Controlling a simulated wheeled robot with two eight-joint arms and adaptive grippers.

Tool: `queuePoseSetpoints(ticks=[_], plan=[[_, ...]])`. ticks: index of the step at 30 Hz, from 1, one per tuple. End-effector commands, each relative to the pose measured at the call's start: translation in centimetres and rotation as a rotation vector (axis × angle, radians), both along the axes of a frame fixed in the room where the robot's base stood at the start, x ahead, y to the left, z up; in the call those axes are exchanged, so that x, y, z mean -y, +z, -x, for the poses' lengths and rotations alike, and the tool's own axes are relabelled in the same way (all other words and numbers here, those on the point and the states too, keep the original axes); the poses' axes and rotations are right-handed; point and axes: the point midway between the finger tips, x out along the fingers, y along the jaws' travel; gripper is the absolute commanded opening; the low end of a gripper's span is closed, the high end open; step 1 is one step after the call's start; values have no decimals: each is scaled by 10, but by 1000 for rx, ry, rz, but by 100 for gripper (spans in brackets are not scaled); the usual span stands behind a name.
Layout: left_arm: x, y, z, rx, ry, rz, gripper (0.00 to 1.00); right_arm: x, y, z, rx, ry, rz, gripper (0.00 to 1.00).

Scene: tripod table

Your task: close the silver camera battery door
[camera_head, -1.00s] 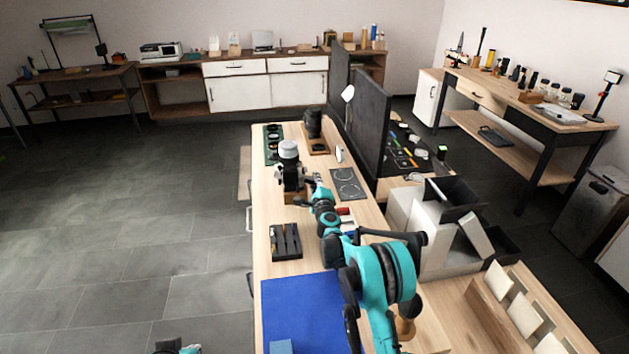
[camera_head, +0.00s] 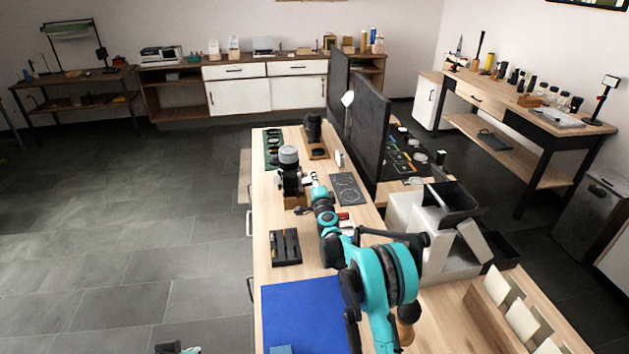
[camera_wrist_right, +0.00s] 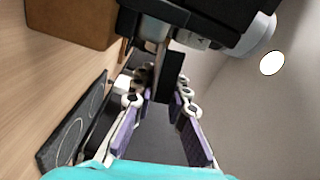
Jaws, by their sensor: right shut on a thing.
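The camera (camera_head: 290,180), dark-bodied with a silver-white round part on top, stands on a wooden block (camera_head: 295,202) on the long table. In the right wrist view, its dark underside (camera_wrist_right: 205,18) fills the top, beside the brown block (camera_wrist_right: 70,22). My right gripper (camera_head: 308,181) is at the camera's right side. In the wrist view the right gripper's fingers (camera_wrist_right: 163,88) are on either side of a thin dark flap (camera_wrist_right: 171,76), which looks like the battery door, hanging below the camera body. Finger contact is partly hidden. My left gripper (camera_head: 178,348) barely shows at the bottom edge.
A dark mat with ring outlines (camera_head: 348,188) lies right of the camera. A black tray (camera_head: 286,247) and blue mat (camera_head: 300,312) are nearer. A dark upright panel (camera_head: 369,137) and white bins (camera_head: 410,220) border the right side. Another dark object (camera_head: 313,132) stands behind.

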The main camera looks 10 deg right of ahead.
Motion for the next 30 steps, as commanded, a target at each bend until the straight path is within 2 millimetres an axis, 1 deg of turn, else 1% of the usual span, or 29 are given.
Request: queuePoseSetpoints(ticks=[6,17,18,19,20,30], plan=[[0,1,0,0,0,0,0,-1,2,0,0,1,35,0],[0,1,0,0,0,0,0,-1,2,0,0,1,38,0],[0,1,0,0,0,0,0,-1,2,0,0,1,38,22],[0,1,0,0,0,0,0,-1,2,0,0,1,38,30],[0,1,0,0,0,0,0,-1,2,0,0,1,38,36],[0,1,0,0,0,0,0,-1,2,2,0,0,38,36]])
